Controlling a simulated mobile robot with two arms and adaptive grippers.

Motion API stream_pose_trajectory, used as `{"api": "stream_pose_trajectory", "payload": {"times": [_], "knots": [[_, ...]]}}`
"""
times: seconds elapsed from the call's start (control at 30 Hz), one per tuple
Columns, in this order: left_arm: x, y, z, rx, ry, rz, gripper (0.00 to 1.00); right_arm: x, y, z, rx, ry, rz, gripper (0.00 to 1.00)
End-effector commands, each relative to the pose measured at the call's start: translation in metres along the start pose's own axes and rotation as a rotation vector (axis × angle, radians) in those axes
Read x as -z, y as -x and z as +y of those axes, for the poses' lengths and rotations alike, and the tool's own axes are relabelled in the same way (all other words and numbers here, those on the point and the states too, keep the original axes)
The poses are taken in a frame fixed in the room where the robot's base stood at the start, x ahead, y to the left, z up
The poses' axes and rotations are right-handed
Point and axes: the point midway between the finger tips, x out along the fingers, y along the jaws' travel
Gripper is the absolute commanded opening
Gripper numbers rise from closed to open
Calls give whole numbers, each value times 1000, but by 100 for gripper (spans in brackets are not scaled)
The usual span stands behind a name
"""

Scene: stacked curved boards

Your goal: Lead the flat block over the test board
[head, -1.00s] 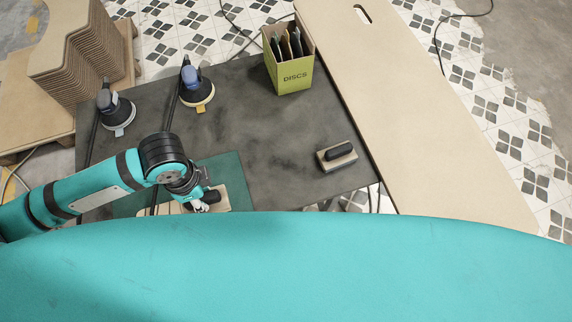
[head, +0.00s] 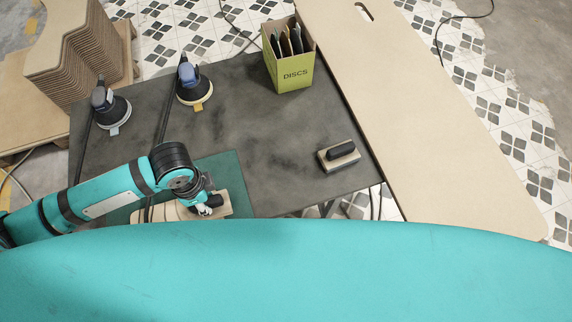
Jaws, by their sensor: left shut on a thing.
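My left gripper (head: 204,209) comes in from the left and is shut on the dark handle of a flat block (head: 223,209) with a pale base. The block is low over the green mat (head: 229,172), near the table's front edge. A pale board (head: 165,212), which looks like the test board, lies on the mat left of the gripper, partly hidden by my arm and by my teal body. I cannot tell whether the block touches it. My right gripper is out of view.
A second block with a dark handle (head: 341,151) lies at the table's right. Two sanders (head: 194,88) and (head: 112,107) and a green discs box (head: 292,76) stand farther back. A long pale board (head: 425,110) runs along the right. The dark table's middle (head: 255,125) is clear.

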Motion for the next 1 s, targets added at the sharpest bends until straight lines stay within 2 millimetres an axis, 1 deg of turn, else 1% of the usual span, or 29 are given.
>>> {"api": "stream_pose_trajectory", "payload": {"times": [0.47,1.0], "knots": [[0,0,0,0,0,0,0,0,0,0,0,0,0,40],[0,-11,0,-1,0,0,0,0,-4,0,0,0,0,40]]}}
